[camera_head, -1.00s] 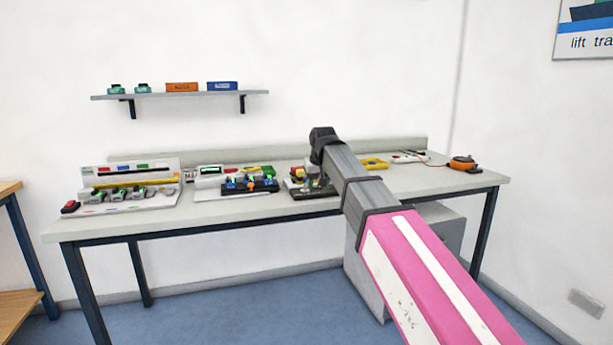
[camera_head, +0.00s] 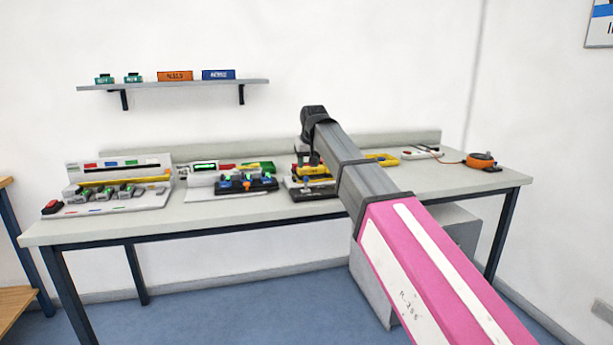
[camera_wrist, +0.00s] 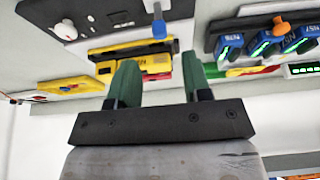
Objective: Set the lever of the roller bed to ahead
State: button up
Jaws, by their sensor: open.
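A unit with a dark panel (camera_wrist: 105,14) stands on the bench below my gripper, and I take it for the roller bed. A lever with a blue knob (camera_wrist: 158,28) rises from it, just beyond my fingertips in the wrist view. The panel also carries a white knob (camera_wrist: 65,30). Behind it is a yellow frame (camera_wrist: 125,49) with yellow and red blocks. My gripper (camera_wrist: 158,66) is open, its two green fingers apart, with nothing held. In the head view the unit's dark base (camera_head: 318,194) shows under my arm's end, which hides part of it. Any lever marking is unreadable.
A unit with blue blocks (camera_head: 247,184) stands close to the left on the bench (camera_head: 225,212). A white rack (camera_head: 118,163) is farther left. A yellow part (camera_head: 383,159) and an orange device (camera_head: 481,160) lie to the right. The bench front is mostly clear.

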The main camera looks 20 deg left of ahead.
aim_at(306, 183)
jog(key=shift+x, duration=3.2)
jog(key=shift+c, duration=0.3)
grip_shut()
